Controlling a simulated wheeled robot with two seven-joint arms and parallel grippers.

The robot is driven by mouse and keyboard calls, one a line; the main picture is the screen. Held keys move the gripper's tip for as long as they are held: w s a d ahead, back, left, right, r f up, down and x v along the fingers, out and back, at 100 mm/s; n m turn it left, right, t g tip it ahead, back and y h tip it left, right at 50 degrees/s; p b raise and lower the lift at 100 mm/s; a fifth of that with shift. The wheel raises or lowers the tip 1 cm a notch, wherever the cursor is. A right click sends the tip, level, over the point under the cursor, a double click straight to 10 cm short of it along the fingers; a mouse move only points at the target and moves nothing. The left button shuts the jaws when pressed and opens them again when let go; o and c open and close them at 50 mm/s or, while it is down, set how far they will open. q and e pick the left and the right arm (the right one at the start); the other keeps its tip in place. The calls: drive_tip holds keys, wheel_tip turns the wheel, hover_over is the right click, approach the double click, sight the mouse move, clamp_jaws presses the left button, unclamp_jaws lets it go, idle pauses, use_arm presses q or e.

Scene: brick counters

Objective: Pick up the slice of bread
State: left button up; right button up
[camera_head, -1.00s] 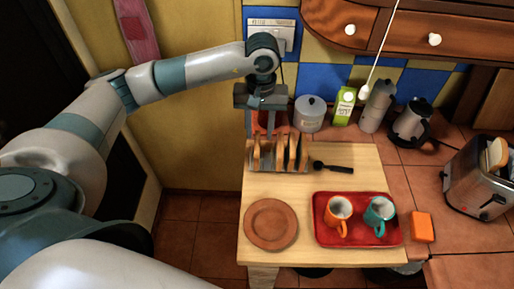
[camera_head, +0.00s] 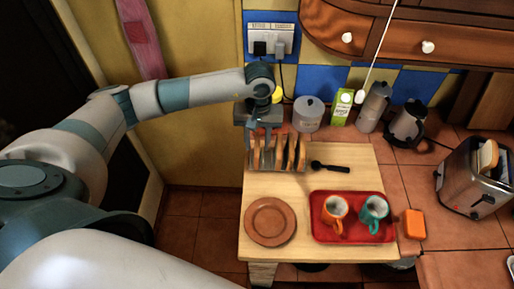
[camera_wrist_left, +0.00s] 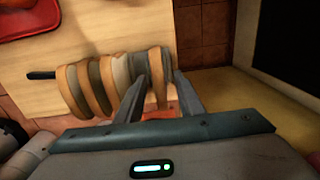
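Several slices of bread stand upright in a toast rack (camera_head: 277,168) on the wooden board. The slice at the rack's left end (camera_head: 256,155) is nearest my left gripper (camera_head: 262,132), which points down over it. In the left wrist view, this end slice (camera_wrist_left: 156,62) lies between the two fingertips of my left gripper (camera_wrist_left: 160,80). The fingers stand apart, with gaps visible beside the slice. Whether either finger touches it is hard to tell. My right gripper is in neither view.
A brown plate (camera_head: 270,222), a red tray (camera_head: 352,236) with an orange mug (camera_head: 334,210) and a teal mug (camera_head: 373,210), and a black-handled utensil (camera_head: 331,167) are on the board. A toaster (camera_head: 470,185) holding bread stands right. A canister (camera_head: 308,114) and a green carton (camera_head: 341,108) stand behind.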

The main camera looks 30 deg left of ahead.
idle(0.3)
use_arm(q)
clamp_jaws()
